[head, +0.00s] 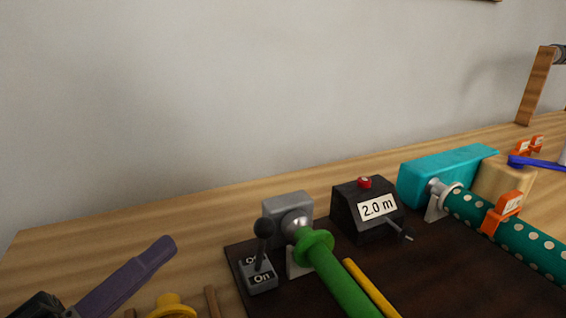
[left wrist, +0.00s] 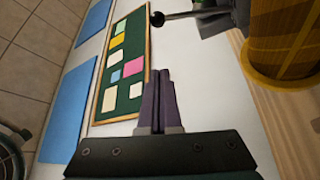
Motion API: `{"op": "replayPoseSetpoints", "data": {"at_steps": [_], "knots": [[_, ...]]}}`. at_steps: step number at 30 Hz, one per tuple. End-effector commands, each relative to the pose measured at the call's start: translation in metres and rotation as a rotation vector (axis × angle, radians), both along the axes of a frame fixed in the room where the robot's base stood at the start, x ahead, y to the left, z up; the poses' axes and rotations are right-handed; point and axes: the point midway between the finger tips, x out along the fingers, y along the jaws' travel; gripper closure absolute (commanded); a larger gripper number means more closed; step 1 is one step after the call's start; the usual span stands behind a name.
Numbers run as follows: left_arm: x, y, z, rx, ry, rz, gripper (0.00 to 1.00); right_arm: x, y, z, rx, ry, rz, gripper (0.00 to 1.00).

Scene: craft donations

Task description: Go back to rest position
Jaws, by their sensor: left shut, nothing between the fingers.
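My left gripper (head: 166,244) comes in at the lower left of the head view. Its purple fingers point up and right, above the wooden table, left of the dark board. In the left wrist view the two purple fingers of the left gripper (left wrist: 160,76) lie together with nothing between them. My right gripper is in neither view.
A lever switch (head: 259,270), a green spindle (head: 335,275) and a "2.0 m" counter box (head: 368,209) stand on the dark board (head: 450,270). A teal block (head: 445,172) and a dotted roll (head: 520,240) are at right. A yellow spool (head: 170,306) is near my left gripper.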

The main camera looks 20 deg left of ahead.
Motion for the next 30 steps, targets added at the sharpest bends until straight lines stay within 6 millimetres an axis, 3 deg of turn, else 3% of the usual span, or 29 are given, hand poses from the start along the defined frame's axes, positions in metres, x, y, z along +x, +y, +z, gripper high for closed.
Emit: {"op": "replayPoseSetpoints", "data": {"at_steps": [7, 11, 16, 21, 25, 30], "knots": [[0.003, -0.006, 0.002, 0.017, 0.02, -0.005, 1.0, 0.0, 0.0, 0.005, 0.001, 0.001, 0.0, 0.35], [0.011, -0.033, 0.007, 0.118, 0.115, -0.04, 1.0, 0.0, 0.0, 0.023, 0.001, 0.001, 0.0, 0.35], [0.018, -0.081, 0.017, 0.394, 0.302, -0.134, 1.0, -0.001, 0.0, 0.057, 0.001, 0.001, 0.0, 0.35], [0.008, -0.104, 0.029, 0.719, 0.487, -0.243, 1.0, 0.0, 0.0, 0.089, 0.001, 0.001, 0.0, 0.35], [-0.01, -0.101, 0.045, 0.959, 0.63, -0.329, 1.0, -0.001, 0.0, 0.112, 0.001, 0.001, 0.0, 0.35], [-0.046, -0.081, 0.069, 1.199, 0.823, -0.441, 1.0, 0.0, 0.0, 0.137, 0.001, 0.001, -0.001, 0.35]]}}
